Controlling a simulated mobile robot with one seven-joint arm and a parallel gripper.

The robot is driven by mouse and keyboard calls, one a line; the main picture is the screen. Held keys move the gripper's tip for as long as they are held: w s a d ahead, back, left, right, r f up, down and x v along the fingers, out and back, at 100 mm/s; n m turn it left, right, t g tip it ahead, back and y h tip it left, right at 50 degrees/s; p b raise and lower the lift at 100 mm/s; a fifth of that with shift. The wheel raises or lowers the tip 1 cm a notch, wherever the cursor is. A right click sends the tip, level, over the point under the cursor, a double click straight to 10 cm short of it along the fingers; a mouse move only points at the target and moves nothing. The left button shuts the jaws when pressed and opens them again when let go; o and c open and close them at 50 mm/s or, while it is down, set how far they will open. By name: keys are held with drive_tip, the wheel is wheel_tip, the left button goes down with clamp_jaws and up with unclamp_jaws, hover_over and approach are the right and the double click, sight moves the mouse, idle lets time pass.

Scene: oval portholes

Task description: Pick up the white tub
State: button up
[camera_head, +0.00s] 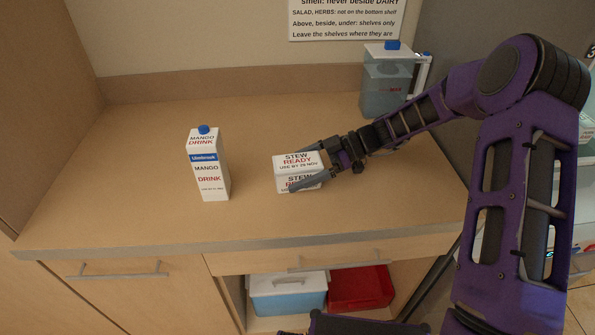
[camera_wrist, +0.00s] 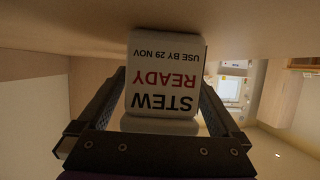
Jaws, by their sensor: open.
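The white tub (camera_head: 284,177) stands on the wooden counter, with "STEW READY, USE BY 29 NOV" on its lid and "STEW READY" on its side. My gripper (camera_head: 305,167) is at the tub, its fingers on either side of it and open. In the wrist view the white tub (camera_wrist: 165,62) appears upside down between the two fingers of my gripper (camera_wrist: 160,105). Small gaps show between the fingers and the tub there. Part of the tub's front is hidden by a finger in the head view.
A mango drink carton (camera_head: 209,165) stands left of the tub. A clear jug with a blue cap (camera_head: 385,85) is at the back right. A blue box with a white lid (camera_head: 287,295) and a red box (camera_head: 358,288) are below the counter (camera_head: 120,150), which is clear at left.

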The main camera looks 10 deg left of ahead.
drive_tip(key=shift+c, duration=0.3)
clamp_jaws()
